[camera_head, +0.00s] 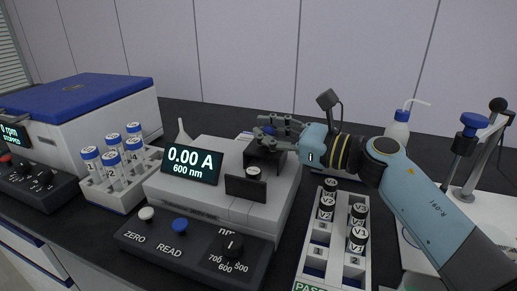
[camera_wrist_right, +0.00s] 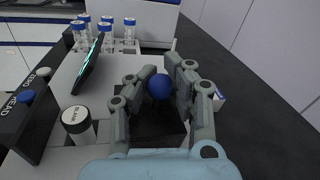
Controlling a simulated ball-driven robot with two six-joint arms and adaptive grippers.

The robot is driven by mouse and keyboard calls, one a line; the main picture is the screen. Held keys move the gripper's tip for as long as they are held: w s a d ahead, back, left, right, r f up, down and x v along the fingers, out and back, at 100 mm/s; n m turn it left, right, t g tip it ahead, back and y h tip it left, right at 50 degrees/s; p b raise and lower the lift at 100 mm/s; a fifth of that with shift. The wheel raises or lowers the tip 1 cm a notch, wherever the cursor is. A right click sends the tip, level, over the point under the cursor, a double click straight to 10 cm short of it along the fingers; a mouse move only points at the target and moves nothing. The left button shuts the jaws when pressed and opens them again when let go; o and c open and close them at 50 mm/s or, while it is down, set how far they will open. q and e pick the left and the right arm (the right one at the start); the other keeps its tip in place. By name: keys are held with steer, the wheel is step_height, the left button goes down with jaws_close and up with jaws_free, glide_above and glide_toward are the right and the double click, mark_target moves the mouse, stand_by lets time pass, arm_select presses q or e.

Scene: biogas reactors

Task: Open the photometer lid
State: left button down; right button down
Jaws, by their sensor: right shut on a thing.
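The photometer (camera_head: 228,205) is a pale box with a lit display (camera_head: 193,163) reading 0.00 A, 600 nm. My right gripper (camera_head: 268,126) is over its back part. In the right wrist view the right gripper's fingers (camera_wrist_right: 158,85) are shut on a round blue knob (camera_wrist_right: 158,89), above the dark photometer lid (camera_wrist_right: 160,128). In the head view the dark lid (camera_head: 264,158) is partly behind the fingers; how far it is raised I cannot tell. My left gripper is not in view.
A vial marked BLANK (camera_wrist_right: 77,122) stands close to the lid. A control panel (camera_head: 190,245) is in front of the photometer. A rack of blue-capped tubes (camera_head: 122,188) stands left, and a rack of black-capped vials (camera_head: 313,262) stands right, under my arm. A blue-lidded machine (camera_head: 90,110) is far left.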

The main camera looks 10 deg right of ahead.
steer(key=c, duration=1.8)
jaws_free()
steer(key=shift+d+f, duration=0.1)
steer(key=o, duration=0.5)
steer(key=shift+s+d, duration=0.2)
steer(key=shift+d, duration=0.1)
steer(key=shift+c, duration=0.2)
steer(key=shift+o, duration=1.2)
steer(key=shift+a, duration=0.15)
steer(key=v, duration=1.2)
